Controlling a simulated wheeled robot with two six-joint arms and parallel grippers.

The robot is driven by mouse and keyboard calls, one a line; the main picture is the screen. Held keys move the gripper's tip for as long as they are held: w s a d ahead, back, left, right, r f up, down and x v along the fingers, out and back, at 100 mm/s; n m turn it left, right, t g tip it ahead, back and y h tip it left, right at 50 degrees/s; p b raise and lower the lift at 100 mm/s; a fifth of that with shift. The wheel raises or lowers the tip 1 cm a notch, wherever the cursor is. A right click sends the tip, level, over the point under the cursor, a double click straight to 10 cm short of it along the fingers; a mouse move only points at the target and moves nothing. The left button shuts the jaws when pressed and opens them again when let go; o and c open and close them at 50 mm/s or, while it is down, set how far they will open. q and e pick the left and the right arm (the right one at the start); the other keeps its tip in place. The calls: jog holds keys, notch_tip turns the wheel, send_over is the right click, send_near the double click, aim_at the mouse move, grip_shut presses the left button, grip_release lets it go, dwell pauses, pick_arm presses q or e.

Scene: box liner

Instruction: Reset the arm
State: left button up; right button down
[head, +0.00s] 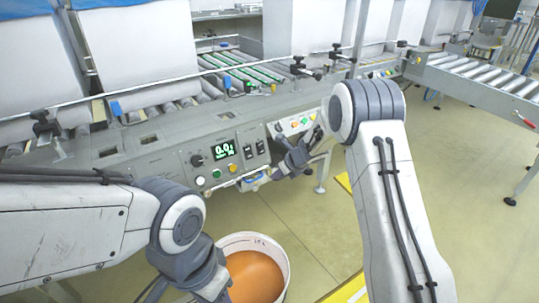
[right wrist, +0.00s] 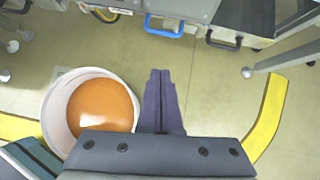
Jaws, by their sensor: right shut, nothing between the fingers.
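My right arm reaches in from the lower right of the head view and bends back at its elbow. Its dark gripper (head: 284,168) hangs in front of the machine's control panel, above the floor. In the right wrist view the right gripper's two fingers (right wrist: 160,74) lie together, shut with nothing between them. My left arm comes in from the left of the head view. Its dark wrist is bent down near the bottom edge, and its fingers do not show.
A white bucket with orange contents (head: 252,280) stands on the floor below; its rim also shows in the right wrist view (right wrist: 52,108). The grey machine (head: 130,145) with rollers and panels runs across ahead. A roller conveyor (head: 470,80) stands right. Yellow floor strips (right wrist: 268,118) flank open floor.

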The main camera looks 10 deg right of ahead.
jog(key=s+a+r+m+t+h, duration=0.1)
jog(key=s+a+r+m+h, duration=0.15)
jog(key=s+r+m, duration=0.45)
jog(key=s+a+r+m+t+h, duration=0.1)
jog(key=s+a+r+m, duration=0.1)
jog(key=a+r+m, duration=0.5)
jog(key=s+d+m+g+p, duration=0.1)
jog(key=s+m+g, duration=0.3)
jog(key=s+m, duration=1.05)
jog(key=s+m+g, duration=0.5)
jog(key=s+m, duration=0.2)
jog(key=s, duration=1.5)
notch_tip(320, 180, up, 33)
jog(key=p, duration=3.3)
jog(key=shift+w+d+t, duration=0.2)
jog(key=shift+w+t, duration=0.1)
jog(key=shift+w, duration=0.1)
jog(key=shift+f+n+y, duration=0.1)
jog(key=shift+n+y, duration=0.15)
